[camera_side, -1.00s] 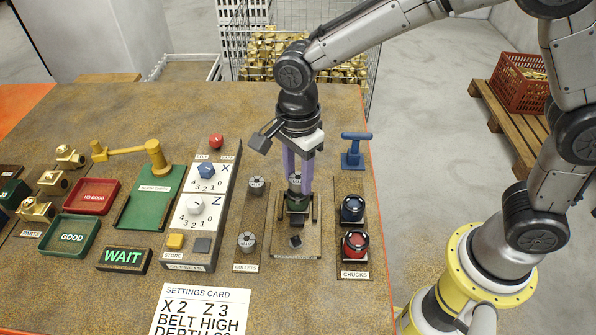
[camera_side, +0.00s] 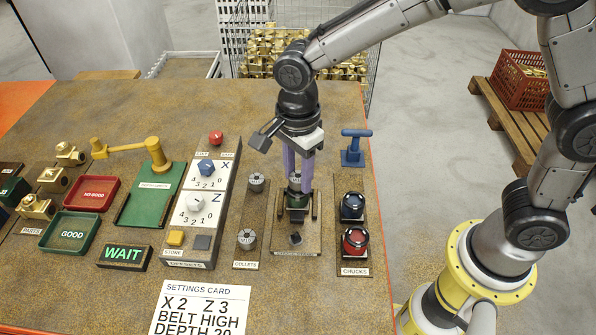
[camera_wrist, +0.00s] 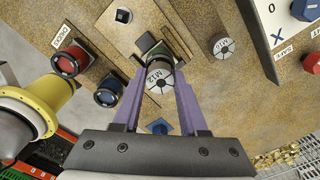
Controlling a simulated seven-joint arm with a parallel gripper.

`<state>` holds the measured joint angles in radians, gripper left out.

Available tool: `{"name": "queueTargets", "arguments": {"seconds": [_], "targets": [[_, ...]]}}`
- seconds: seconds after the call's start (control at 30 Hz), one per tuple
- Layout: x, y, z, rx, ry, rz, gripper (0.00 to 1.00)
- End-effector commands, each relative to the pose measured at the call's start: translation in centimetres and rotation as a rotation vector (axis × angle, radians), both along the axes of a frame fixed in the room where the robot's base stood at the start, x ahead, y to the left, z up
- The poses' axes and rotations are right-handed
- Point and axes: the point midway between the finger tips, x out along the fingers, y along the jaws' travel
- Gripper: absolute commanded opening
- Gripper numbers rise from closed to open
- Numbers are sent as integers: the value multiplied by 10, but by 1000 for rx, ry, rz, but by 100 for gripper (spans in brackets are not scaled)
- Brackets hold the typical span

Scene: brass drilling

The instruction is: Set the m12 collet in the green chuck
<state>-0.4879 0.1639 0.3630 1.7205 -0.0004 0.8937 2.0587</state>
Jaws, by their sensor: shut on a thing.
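My gripper (camera_wrist: 158,82) points down with its two purple fingers shut on the grey M12 collet (camera_wrist: 159,78). In the side view the collet (camera_side: 295,178) shows between the fingertips, directly over the green chuck (camera_side: 297,200). The chuck is dark green and stands on a brown board (camera_side: 312,240). In the wrist view the collet and fingers cover most of the chuck. I cannot tell whether the collet is just above the chuck or partly inside it.
Two other collets (camera_side: 256,183) (camera_side: 246,240) stand on the strip at left. A blue chuck (camera_side: 352,207) and a red chuck (camera_side: 355,241) stand on the strip at right. A blue T-shaped handle (camera_side: 355,149) stands behind them. The offsets panel (camera_side: 186,250) lies farther left.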

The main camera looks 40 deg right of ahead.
Motion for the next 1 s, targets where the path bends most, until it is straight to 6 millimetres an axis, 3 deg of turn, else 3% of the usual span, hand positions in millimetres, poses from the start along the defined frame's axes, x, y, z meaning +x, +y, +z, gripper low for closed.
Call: {"name": "queueTargets", "arguments": {"seconds": [1.0], "targets": [[0,0,-13,0,0,0,0]]}}
